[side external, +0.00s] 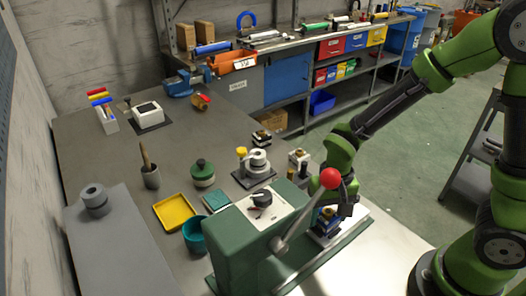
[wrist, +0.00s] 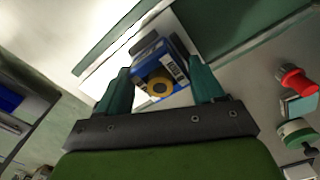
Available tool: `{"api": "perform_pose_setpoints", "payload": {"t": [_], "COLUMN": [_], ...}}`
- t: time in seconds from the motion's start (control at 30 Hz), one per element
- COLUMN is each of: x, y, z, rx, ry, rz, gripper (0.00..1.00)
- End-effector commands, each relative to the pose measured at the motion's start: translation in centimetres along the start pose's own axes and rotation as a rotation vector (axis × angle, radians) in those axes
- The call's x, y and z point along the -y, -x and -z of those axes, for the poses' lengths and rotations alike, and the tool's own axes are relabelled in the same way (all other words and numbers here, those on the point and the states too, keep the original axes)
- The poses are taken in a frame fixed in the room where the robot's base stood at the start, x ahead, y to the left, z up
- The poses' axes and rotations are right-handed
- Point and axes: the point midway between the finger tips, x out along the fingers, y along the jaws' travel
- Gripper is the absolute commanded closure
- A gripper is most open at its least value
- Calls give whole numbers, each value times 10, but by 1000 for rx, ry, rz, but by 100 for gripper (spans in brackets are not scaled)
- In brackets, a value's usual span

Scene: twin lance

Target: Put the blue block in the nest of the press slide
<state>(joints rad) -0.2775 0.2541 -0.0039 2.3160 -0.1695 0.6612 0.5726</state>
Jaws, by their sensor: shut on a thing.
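The blue block (wrist: 148,52) shows in the wrist view between the two teal fingers of my gripper (wrist: 160,84), with a yellow ring and a pale label on its near face. In the side view my gripper (side external: 330,208) is low beside the green press (side external: 236,240), shut on the blue block (side external: 326,221). The block is over the pale press slide (side external: 350,228), with a dark part just under it. The nest is hidden under the block and fingers, so I cannot tell whether the block is seated in it.
The press lever with its red ball (side external: 330,178) rises close beside my wrist. A yellow tray (side external: 174,212), a teal cup (side external: 195,235) and a green-topped pot (side external: 202,173) stand left of the press. A blue vise (side external: 188,82) is at the table's back.

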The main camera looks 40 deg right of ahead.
Motion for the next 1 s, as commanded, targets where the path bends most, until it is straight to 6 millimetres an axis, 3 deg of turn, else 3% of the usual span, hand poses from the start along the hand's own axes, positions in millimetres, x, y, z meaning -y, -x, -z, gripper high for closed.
{"api": "perform_pose_setpoints", "payload": {"t": [0.03, 0.17, 0.57, 1.0], "x": [0, 0, 0, 0], "y": [-1, 0, 8, 95], "z": [0, 0, 1, 0], "rx": [0, 0, -3, -4], "ry": [0, 0, 0, 0], "rz": [0, -1, 2, 3], "gripper": [28, 8, 7, 7]}}
